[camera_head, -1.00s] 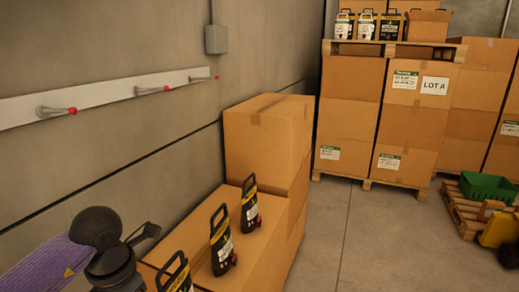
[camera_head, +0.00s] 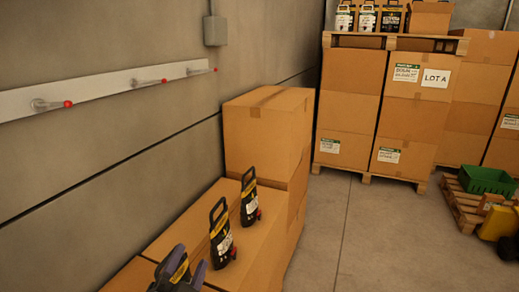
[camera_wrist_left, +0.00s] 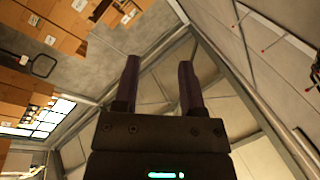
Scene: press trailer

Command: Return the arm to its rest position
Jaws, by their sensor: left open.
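The rest of my left arm is out of the head view. My right gripper is in neither view.
Two more black bottles (camera_head: 222,236) (camera_head: 249,203) stand on the cardboard boxes (camera_head: 180,222) along the wall. A taller box stack (camera_head: 265,125) rises behind them. A wall rail with pegs (camera_head: 105,88) is at left. Open floor (camera_head: 400,232) lies right, before a loaded pallet (camera_head: 385,178).

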